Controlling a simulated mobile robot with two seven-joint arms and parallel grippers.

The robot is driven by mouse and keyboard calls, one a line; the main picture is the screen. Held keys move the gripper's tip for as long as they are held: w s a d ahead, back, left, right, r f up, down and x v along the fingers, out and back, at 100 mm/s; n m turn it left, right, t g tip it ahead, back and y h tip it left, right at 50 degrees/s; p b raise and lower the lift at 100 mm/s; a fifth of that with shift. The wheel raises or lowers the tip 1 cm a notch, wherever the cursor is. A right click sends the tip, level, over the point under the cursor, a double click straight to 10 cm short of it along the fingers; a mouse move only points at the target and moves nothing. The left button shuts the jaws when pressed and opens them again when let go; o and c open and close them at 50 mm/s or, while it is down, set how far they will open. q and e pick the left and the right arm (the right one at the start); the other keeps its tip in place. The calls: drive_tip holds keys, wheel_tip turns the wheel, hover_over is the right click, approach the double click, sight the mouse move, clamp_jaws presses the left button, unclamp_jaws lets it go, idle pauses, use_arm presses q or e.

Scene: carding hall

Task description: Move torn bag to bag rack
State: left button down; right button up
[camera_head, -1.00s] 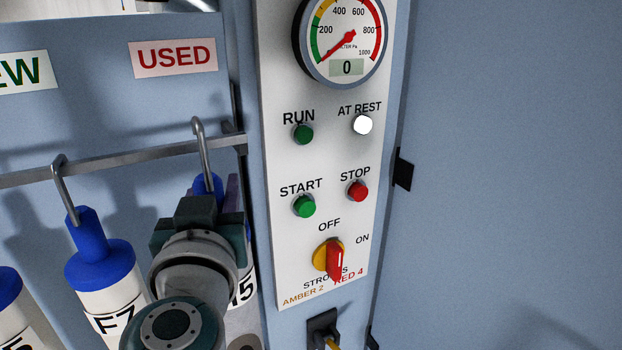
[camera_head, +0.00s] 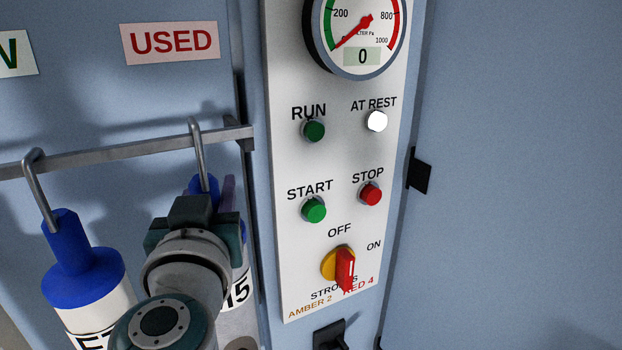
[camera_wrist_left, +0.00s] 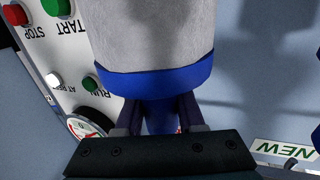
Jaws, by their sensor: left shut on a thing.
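A white bag with a blue neck (camera_head: 203,183) hangs by a grey hook at the right end of the bag rack's rail (camera_head: 110,157), below the red USED sign. Its label ends in "15"; the rest is hidden behind my arm. My left gripper (camera_head: 209,192) is shut on its blue neck. In the left wrist view, the left gripper's fingers (camera_wrist_left: 159,118) lie either side of the neck, and the bag's pale body with its blue band (camera_wrist_left: 158,78) shows upside down. No tear shows on the visible part. My right gripper is not in view.
Another white bag with a blue top (camera_head: 80,275) hangs to the left on the rail. Close on the right is a control panel (camera_head: 335,155) with START (camera_head: 314,210) and STOP (camera_head: 370,193) buttons and a rotary switch (camera_head: 342,267). A NEW sign (camera_head: 15,55) is at far left.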

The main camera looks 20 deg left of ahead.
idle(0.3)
use_arm(q)
drive_tip(key=shift+c, duration=2.2)
unclamp_jaws()
drive_tip(key=shift+f, duration=0.1)
